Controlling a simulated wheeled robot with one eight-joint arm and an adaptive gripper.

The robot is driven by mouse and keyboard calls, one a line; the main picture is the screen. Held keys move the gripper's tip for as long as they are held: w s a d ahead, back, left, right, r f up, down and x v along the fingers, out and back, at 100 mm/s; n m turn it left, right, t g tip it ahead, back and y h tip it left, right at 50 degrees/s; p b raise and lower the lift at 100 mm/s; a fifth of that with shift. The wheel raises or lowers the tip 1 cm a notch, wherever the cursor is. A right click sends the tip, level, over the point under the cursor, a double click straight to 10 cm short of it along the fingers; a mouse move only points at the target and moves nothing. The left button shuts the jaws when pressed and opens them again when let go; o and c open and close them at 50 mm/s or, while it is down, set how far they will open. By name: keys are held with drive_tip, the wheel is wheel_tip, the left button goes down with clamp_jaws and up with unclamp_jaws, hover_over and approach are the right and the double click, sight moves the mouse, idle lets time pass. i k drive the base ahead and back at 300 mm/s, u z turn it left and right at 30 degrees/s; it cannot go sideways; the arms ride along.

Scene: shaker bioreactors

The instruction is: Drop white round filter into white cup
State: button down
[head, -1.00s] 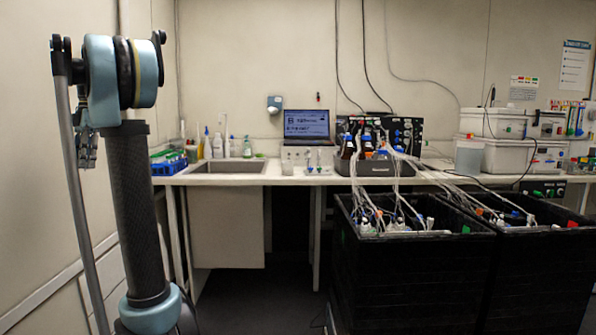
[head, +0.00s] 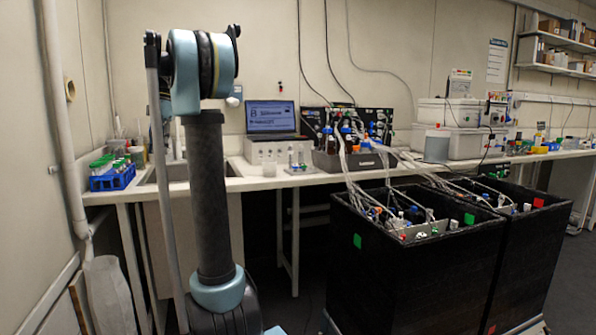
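My arm stands upright at left centre in the head view. My gripper (head: 166,108) is only partly visible, small and dark beside the raised arm, and its fingers cannot be made out. I cannot make out a white round filter.
Black crates (head: 440,275) with tubing stand before the bench (head: 235,184). A laptop (head: 271,117), a blue tube rack (head: 112,180) and white boxes (head: 465,143) are on the bench. A pipe (head: 60,120) runs down the left wall. Some floor is open between my arm and the crates.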

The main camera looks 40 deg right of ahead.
sight(268, 179)
drive_tip(key=z, duration=0.55)
drive_tip(key=i, duration=0.9)
drive_tip(key=z, duration=0.55)
